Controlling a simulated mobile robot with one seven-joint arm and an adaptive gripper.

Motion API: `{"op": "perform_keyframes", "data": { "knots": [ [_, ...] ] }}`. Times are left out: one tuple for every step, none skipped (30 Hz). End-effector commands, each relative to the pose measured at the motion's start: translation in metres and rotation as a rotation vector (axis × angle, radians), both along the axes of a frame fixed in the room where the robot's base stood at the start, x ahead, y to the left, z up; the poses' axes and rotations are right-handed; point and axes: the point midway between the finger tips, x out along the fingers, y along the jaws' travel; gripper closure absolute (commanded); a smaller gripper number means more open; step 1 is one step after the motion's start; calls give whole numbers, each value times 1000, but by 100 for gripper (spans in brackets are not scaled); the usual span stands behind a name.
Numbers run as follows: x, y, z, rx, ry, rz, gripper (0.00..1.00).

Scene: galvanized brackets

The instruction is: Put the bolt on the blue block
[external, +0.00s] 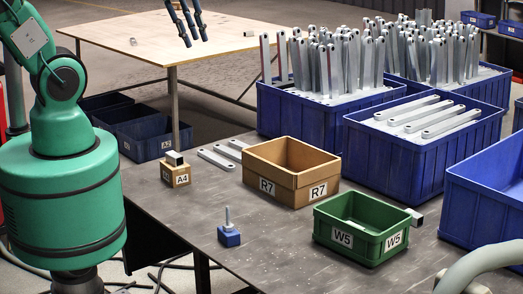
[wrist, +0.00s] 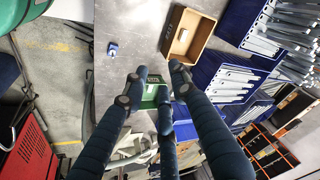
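A small blue block (external: 229,236) sits on the grey table near its front edge, left of the green W5 bin. A grey bolt (external: 228,217) stands upright and appears to rest on the block's top. In the wrist view the blue block (wrist: 112,49) is at upper left, with a small pale spot on it; the bolt's shape is too small to tell there. My gripper (external: 187,25) is high at the top of the external view, well apart from the block. In the wrist view its dark fingers (wrist: 157,88) are spread, with nothing visibly held between them.
A brown R7 box (external: 278,192) and a green W5 bin (external: 340,241) stand on the table. A small A4 block (external: 176,178) carries a metal piece. Blue crates (external: 395,160) with metal bars fill the right side. The table around the blue block is clear.

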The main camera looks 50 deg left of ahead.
Motion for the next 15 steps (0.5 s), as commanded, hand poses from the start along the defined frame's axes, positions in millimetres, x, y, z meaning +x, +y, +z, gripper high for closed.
{"op": "perform_keyframes", "data": {
  "knots": [
    [-9,14,19,-25,-28,86,73],
    [-14,21,27,-38,-39,135,73],
    [-21,30,38,-57,-54,196,73],
    [-27,36,45,-70,-64,240,73],
    [-33,41,52,-83,-73,280,73],
    [-39,47,60,-100,-87,331,73],
    [-44,51,65,-110,-94,364,73],
    [-49,55,68,-120,-100,394,73],
    [-54,59,74,-132,-110,428,73],
    [-57,61,76,-139,-114,451,73],
    [-60,63,79,-145,-118,469,73],
    [-63,65,81,-152,-123,489,73],
    [-65,66,83,-157,-125,499,73],
    [-66,67,83,-159,-127,507,73],
    [-67,67,84,-162,-128,515,73]
  ]
}}
